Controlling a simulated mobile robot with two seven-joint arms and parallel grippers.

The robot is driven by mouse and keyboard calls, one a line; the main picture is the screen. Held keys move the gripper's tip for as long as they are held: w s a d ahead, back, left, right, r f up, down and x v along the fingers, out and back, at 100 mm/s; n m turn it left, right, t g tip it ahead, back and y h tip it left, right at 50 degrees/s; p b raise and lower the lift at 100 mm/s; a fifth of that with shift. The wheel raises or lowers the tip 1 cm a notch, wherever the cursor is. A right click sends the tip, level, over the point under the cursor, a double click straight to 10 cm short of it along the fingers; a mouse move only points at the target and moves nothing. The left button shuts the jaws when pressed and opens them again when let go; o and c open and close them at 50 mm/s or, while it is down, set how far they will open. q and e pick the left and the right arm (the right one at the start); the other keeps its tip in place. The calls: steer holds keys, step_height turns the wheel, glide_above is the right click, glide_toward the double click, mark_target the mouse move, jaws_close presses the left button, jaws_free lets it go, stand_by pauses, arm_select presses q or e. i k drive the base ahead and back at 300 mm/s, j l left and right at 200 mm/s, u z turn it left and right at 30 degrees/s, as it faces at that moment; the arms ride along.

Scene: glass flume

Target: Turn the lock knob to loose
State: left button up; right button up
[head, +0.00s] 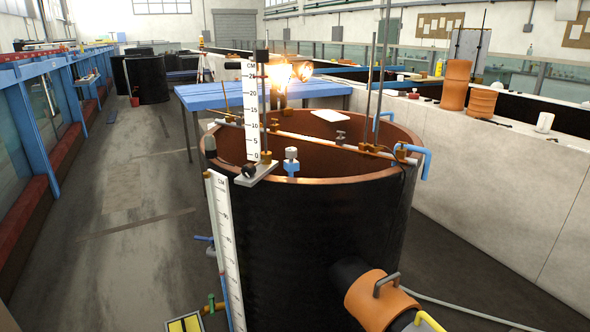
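No part labelled as the lock knob can be read in the head view. A black round knob (249,171) sits at the foot of the upright white centimetre scale (252,112), by a grey bracket (258,176) on the near rim of the black tank (310,240). A blue and grey knob-like fitting (291,161) stands just right of it. A dark rounded cap (210,146) shows at the rim's left. I cannot tell which of these is the lock knob, nor its setting. Neither of my grippers is in view.
A pipe (300,137) with small valves and upright rods (383,70) crosses the tank's open top. A second scale (224,240) runs down the tank's left side. An orange pipe fitting (375,300) juts out front right. The floor (130,220) at left is mostly clear.

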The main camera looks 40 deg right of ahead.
mark_target(249, 170)
steer(key=i+z, duration=0.15)
steer(key=z, duration=1.35)
steer(key=i+j+z, duration=0.15)
steer(key=j+z, duration=0.2)
steer(key=z, duration=0.15)
steer(key=j+z, duration=0.35)
steer(key=z, duration=0.15)
steer(key=j+z, duration=0.3)
steer(key=j, duration=0.15)
steer(key=j+z, duration=0.3)
steer(key=j, duration=0.15)
steer(key=j+z, duration=0.2)
steer(key=j, duration=0.25)
steer(key=k+j+z, duration=0.2)
steer(key=j, duration=0.25)
steer(key=k+j, duration=0.1)
steer(key=j, duration=0.35)
steer(key=k+j, duration=0.15)
steer(key=j, duration=0.3)
steer(key=i+z, duration=0.05)
